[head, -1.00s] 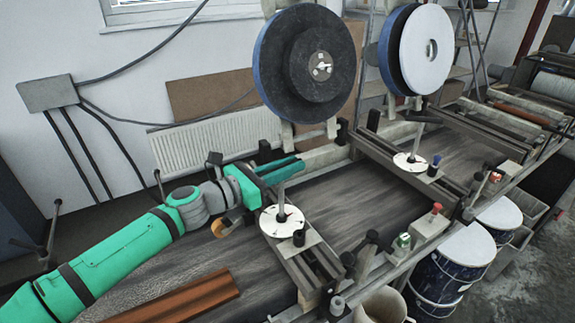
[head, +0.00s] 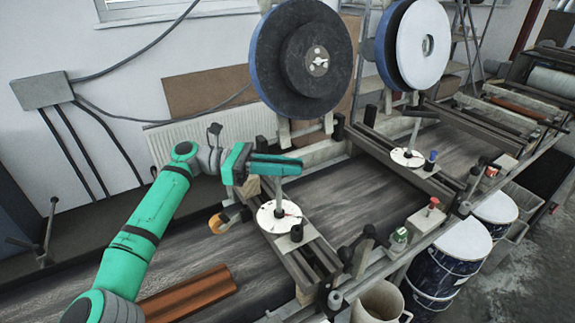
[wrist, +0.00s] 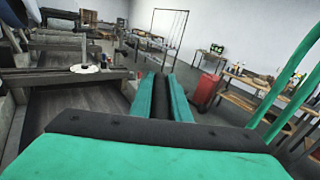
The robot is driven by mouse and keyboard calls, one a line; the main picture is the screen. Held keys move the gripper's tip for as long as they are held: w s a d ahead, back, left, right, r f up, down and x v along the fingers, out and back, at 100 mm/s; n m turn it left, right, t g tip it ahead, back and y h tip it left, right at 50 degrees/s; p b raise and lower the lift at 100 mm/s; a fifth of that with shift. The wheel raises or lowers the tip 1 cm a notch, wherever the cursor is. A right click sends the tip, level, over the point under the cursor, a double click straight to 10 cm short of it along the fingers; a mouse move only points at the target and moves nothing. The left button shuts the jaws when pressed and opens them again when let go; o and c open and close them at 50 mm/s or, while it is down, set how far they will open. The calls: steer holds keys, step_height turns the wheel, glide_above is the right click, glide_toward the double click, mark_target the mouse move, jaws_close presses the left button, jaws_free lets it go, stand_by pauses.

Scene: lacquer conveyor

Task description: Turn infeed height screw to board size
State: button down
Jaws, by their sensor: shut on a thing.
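The near height screw is an upright grey metal rod (head: 278,192) rising through a white round dial (head: 270,220) on a beam across the conveyor. My gripper (head: 284,165), green with long fingers, lies level over this dial and is shut on the screw's top. The fingers hide the part they hold. In the wrist view the fingers (wrist: 161,98) run forward close together, and the screw is hidden. A reddish-brown board (head: 190,295) lies on the belt at lower left.
A second rod with a white dial (head: 407,158) stands on the beam farther right. Large dark sanding wheels (head: 318,85) hang behind. A red-button box (head: 427,220) sits on the front rail. Blue drums (head: 440,265) stand on the floor in front.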

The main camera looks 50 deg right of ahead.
steer(key=shift+r+m+y, duration=0.25)
steer(key=shift+m+y, duration=0.05)
steer(key=c, duration=1.7)
jaws_free()
steer(key=shift+f, duration=0.1)
steer(key=v, duration=1)
steer(key=shift+w+a+f, duration=0.1)
steer(key=shift+w+a, duration=0.05)
steer(key=shift+w, duration=0.2)
